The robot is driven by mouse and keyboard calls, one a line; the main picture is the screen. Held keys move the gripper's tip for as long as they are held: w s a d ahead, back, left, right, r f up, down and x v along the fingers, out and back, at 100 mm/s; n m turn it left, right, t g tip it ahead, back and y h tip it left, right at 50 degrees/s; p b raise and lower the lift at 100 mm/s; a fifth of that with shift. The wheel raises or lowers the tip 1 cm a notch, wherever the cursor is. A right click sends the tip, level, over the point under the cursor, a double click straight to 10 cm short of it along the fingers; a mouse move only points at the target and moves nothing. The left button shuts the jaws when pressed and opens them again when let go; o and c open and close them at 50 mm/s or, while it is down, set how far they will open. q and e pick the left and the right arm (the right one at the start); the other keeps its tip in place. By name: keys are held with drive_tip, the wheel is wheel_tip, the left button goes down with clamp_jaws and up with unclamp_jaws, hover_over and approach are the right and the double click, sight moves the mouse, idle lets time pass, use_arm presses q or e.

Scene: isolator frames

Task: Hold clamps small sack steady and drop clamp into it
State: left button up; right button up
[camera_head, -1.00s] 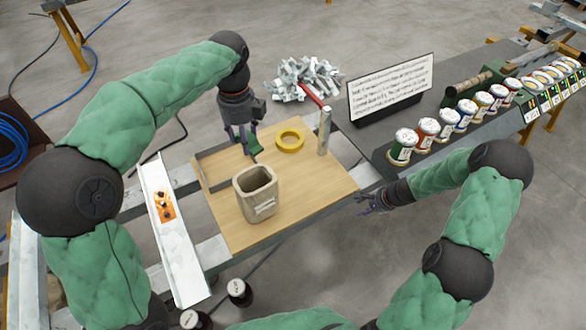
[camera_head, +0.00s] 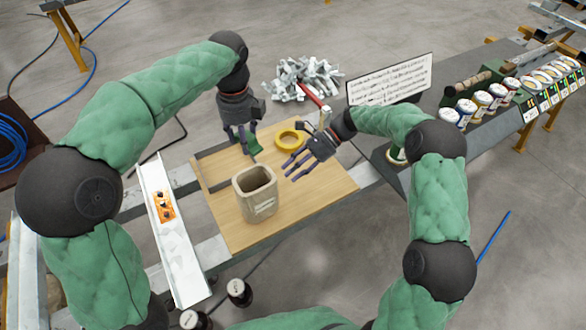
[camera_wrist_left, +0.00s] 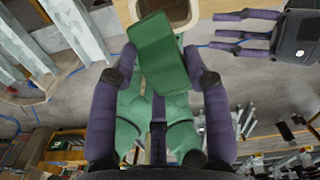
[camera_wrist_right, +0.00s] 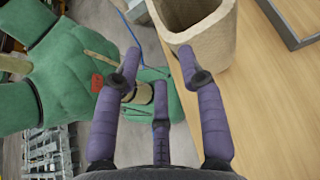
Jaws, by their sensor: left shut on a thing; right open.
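The small beige sack (camera_head: 256,205) stands open and upright on the wooden board. It also shows at the top of the right wrist view (camera_wrist_right: 205,25), and its rim is at the top of the left wrist view (camera_wrist_left: 180,12). My left gripper (camera_head: 248,145) is above the board behind the sack, shut on a green bent piece, apparently the clamp (camera_wrist_left: 158,58). The piece is outside the sack in the head view. My right gripper (camera_head: 292,168) is open and empty, beside the sack on its right and apart from it.
A yellow ring (camera_head: 289,139) lies on the board (camera_head: 310,200) behind the sack. A metal pile (camera_head: 300,75) and a text sign (camera_head: 390,80) are further back. Several jars (camera_head: 481,100) stand on the right bench. A metal channel (camera_head: 175,240) lies left of the board.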

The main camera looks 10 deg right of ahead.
sight(256, 200)
drive_tip(key=x, duration=1.2)
drive_tip(key=shift+s+a+r, duration=0.15)
drive_tip(key=shift+r, duration=0.05)
clamp_jaws()
